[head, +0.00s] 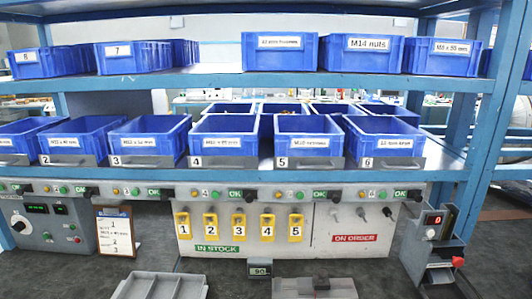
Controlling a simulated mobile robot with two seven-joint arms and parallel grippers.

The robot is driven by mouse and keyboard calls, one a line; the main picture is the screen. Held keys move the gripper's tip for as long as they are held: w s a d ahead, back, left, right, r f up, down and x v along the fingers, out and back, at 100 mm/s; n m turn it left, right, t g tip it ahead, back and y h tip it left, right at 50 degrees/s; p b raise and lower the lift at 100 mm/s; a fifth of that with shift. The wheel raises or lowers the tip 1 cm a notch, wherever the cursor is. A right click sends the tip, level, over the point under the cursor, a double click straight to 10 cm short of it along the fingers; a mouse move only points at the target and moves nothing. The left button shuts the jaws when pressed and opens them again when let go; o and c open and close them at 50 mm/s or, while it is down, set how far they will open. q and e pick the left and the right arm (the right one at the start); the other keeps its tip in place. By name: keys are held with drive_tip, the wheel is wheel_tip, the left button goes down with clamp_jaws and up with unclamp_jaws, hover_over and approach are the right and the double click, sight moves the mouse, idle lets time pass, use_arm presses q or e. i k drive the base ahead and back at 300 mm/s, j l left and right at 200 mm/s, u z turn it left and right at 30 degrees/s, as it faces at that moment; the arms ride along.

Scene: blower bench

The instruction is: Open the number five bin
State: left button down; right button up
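The number five bin (308,125) is a blue open-topped bin with a white label on the lower shelf, right of centre. A grey front strip (318,163) marked 5 runs along its foot. It stands between bin four (225,126) and bin six (383,126), and its strip looks much like theirs. The contents of bin five are too small to tell. Neither of my grippers is in view.
The upper shelf (210,82) holds more blue bins. Below the bins is a rail with green OK buttons (320,195). Yellow numbered tags (239,228) hang on a white panel. A grey tray (160,287) lies on the bench. A control box (435,225) stands at right.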

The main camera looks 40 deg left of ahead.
sight(301, 142)
drive_tip(key=u, duration=0.9)
